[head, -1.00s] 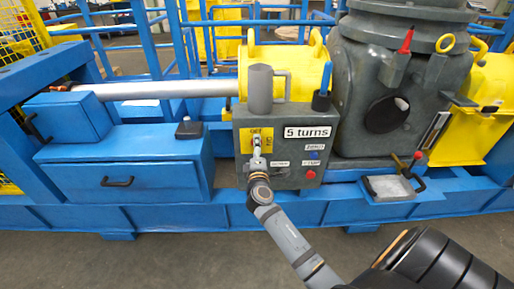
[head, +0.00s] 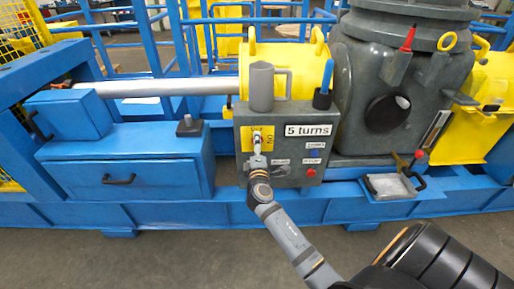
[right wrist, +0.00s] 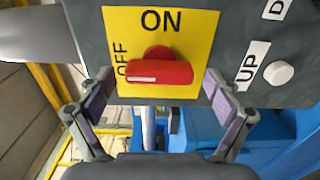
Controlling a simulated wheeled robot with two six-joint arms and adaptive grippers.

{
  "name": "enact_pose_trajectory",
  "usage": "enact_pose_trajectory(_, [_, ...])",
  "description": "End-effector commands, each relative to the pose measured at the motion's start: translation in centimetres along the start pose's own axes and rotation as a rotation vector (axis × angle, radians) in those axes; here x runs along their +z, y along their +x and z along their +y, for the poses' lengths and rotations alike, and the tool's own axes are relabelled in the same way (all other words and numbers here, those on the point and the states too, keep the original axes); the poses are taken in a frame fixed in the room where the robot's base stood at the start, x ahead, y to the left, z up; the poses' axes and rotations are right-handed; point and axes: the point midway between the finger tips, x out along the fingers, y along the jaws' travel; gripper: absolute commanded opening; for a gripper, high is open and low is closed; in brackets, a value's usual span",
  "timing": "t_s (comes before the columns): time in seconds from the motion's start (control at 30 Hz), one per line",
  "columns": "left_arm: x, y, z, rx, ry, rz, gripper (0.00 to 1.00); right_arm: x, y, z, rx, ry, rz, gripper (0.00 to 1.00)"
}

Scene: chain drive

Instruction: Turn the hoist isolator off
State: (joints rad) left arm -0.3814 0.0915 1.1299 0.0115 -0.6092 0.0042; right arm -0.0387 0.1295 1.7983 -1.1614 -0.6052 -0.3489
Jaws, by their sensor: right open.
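The hoist isolator is a red handle (right wrist: 158,72) on a yellow plate (right wrist: 200,30) on the grey control box. In the right wrist view the plate reads ON at the top and OFF at the left. The handle lies across the picture, its white-marked end towards OFF. My right gripper (right wrist: 160,105) is open, with one finger on each side of the handle and gaps at both ends. In the head view my right gripper (head: 257,150) is in front of the plate (head: 248,134) and hides the handle. My left gripper is not in view.
A grey mug (head: 261,88) and a blue-handled tool (head: 324,85) stand on top of the control box (head: 290,115). UP (right wrist: 251,66) and other labels sit beside the plate. A red button (head: 311,172) is low on the box. Blue cabinets stand at left.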

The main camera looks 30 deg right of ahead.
Motion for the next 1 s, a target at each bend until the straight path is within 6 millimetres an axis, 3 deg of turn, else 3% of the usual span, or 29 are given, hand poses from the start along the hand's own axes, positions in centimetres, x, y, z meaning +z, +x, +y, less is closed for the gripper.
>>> enact_pose_trajectory(0.13, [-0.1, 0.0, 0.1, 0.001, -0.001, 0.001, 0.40, -0.1, -0.9, -0.1, -0.001, 0.002, 0.001, 0.91])
enact_pose_trajectory(0.5, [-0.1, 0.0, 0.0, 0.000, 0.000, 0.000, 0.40, 0.0, -7.1, -0.1, -0.003, 0.002, 0.000, 0.91])
enact_pose_trajectory(1.0, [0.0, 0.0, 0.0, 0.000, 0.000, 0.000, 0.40, 0.0, -7.5, 0.0, 0.000, 0.000, 0.001, 0.91])
